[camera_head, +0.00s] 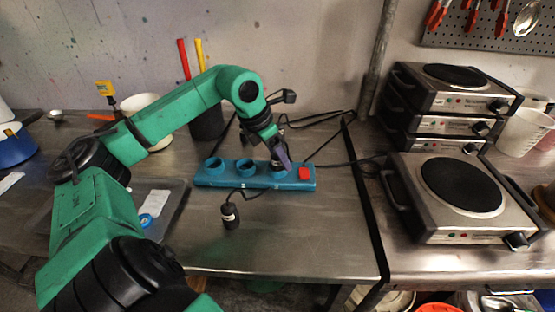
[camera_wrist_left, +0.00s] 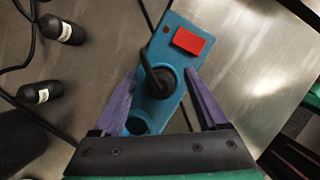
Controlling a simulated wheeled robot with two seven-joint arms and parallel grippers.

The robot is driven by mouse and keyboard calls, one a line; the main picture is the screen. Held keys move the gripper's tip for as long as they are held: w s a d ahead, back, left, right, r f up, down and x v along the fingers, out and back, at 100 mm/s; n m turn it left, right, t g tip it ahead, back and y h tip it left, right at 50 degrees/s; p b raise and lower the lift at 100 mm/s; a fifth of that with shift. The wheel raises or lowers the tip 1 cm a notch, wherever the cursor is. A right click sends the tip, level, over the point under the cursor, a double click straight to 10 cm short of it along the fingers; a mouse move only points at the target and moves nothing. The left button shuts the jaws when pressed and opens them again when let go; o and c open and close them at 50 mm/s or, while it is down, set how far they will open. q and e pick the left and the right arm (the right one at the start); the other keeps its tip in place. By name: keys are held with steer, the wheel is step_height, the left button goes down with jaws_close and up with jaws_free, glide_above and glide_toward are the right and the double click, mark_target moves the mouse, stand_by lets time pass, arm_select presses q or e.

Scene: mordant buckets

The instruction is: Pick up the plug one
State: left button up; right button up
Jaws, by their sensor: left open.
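A blue socket strip (camera_head: 206,180) with a red switch lies on the steel table; it also shows in the left wrist view (camera_wrist_left: 178,22). A black plug (camera_wrist_left: 158,83) with a cord sits in the socket nearest the switch. My left gripper (camera_head: 284,163) is over that end, its purple fingers (camera_wrist_left: 162,76) open on either side of this plug, with no clear contact. A loose black plug with a pale label (camera_head: 230,216) stands in front of the strip. The left wrist view shows two loose labelled plugs, one upper (camera_wrist_left: 62,30) and one lower (camera_wrist_left: 40,94); their labels are unreadable.
Stacked hot plates (camera_head: 450,100) and a single hot plate (camera_head: 463,190) stand at the right. A metal tray (camera_head: 172,198) lies at the left, partly behind my arm. Black cords cross the table behind the strip. The table's front right is clear.

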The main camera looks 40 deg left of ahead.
arm_select(q)
steer(key=shift+w+f, duration=0.1)
steer(key=shift+f, duration=0.05)
jaws_close()
